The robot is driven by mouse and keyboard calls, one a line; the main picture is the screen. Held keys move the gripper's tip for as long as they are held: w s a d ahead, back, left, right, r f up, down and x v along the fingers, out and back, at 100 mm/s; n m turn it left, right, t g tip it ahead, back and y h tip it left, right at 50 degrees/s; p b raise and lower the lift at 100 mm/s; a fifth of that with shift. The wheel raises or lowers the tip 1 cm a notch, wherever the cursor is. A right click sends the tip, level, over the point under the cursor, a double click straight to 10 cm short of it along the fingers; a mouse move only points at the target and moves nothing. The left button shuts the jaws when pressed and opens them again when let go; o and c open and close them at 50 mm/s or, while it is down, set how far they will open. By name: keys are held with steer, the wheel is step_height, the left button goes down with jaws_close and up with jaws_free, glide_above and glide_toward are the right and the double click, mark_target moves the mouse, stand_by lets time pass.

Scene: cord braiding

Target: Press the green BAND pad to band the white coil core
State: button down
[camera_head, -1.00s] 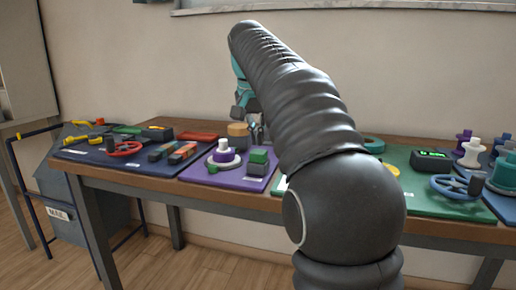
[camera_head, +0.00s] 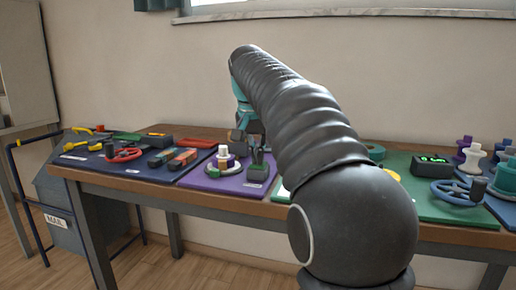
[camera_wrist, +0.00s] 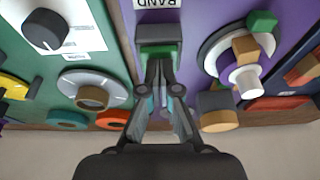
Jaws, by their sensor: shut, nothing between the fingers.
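The green BAND pad (camera_wrist: 158,31) sits in a dark housing on the purple board, beside its BAND label (camera_wrist: 158,3) in the wrist view. My gripper (camera_wrist: 158,65) is shut and empty, with its fingertips over the pad's near part; I cannot tell whether they touch it. The core also shows in the head view (camera_head: 223,151).
A small green block (camera_wrist: 262,22) sits at the round base's edge. The green board (camera_wrist: 110,45) with a dark knob (camera_wrist: 46,30) and a dial (camera_wrist: 93,87) lies on the other side.

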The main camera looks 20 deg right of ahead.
steer(key=shift+f, duration=0.15)
steer(key=shift+r+p, duration=0.55)
steer(key=shift+p, duration=0.1)
steer(key=p+v, duration=0.4)
steer(key=v, duration=0.9)
steer(key=shift+w+d+r, duration=0.2)
steer(key=shift+w+d, duration=0.05)
steer(key=shift+w, duration=0.15)
steer(key=s+a+f+n+t+y, duration=0.1)
steer(key=s+a+f+n, duration=0.1)
steer(key=s+f, duration=1.1)
steer(key=s+a+f+n+t+y, duration=0.1)
steer(key=s+a+f+n, duration=0.2)
steer(key=s+f, duration=1.1)
step_height(320, 180, down, 2)
steer(key=shift+f+n+t, duration=0.1)
steer(key=shift+n+t, duration=0.3)
steer(key=shift+n, duration=0.7)
